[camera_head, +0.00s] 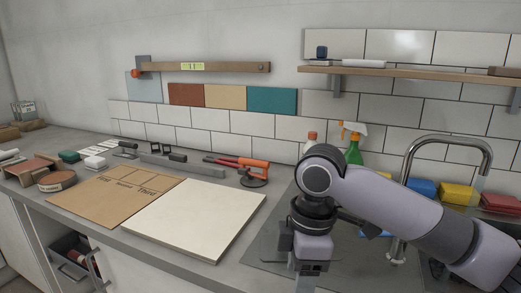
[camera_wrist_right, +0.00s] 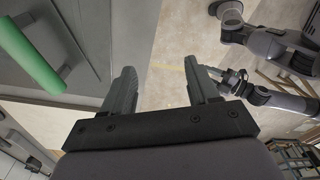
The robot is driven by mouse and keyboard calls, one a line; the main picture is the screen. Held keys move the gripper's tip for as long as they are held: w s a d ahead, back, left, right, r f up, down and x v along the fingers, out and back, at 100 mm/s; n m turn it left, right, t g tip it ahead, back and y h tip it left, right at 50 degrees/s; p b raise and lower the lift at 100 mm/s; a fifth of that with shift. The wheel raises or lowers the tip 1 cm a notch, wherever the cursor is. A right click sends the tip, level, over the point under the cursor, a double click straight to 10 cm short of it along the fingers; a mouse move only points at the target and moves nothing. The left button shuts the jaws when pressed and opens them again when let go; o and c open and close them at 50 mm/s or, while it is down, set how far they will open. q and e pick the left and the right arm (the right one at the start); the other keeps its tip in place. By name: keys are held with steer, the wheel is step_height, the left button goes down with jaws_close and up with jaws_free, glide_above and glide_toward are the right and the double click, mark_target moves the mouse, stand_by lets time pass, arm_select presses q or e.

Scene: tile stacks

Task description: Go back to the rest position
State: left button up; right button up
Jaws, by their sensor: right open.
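My right arm comes in from the right in the head view and bends down over the counter. Its gripper (camera_head: 310,266) hangs at the bottom edge, right of the pale square board (camera_head: 195,218), with its fingertips cut off or unclear. In the right wrist view the two fingers of this gripper (camera_wrist_right: 161,75) stand wide apart with nothing between them, and pale floor shows beyond. No left gripper shows in the head view.
A brown marked board (camera_head: 118,192) lies left of the pale board. Behind are a red-orange tool (camera_head: 240,164) and a black-and-orange suction cup (camera_head: 254,178). A spray bottle (camera_head: 354,145), a faucet (camera_head: 446,142) and coloured sponges (camera_head: 457,193) stand near my right arm. A wooden shelf (camera_head: 420,72) hangs above.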

steer(key=s+a+f+m+t+y, duration=0.1)
steer(key=s+f+m+y, duration=0.2)
steer(key=f, duration=0.4)
steer(key=s+a+f+m+t+y, duration=0.1)
steer(key=s+a+f+m, duration=0.1)
steer(key=s+f, duration=0.4)
steer(key=s+d+f+m+t+h, duration=0.1)
steer(key=s+d+f+m+h, duration=0.15)
steer(key=s+d+m, duration=0.35)
steer(key=s+d+f+m+h, duration=0.1)
steer(key=s+d+f+m, duration=0.15)
steer(key=d, duration=0.45)
steer(key=s+d+f+m+t+h, duration=0.1)
steer(key=s+d+f+m, duration=0.3)
steer(key=d, duration=0.3)
steer(key=w+a+f+n+t+y+p, duration=0.1)
steer(key=w+a+f+t+p, duration=0.1)
steer(key=w+f+t, duration=0.3)
steer(key=shift+a+f+n+t+y, duration=0.35)
steer(key=shift+a+f+t, duration=0.2)
steer(key=shift+f+t, duration=0.25)
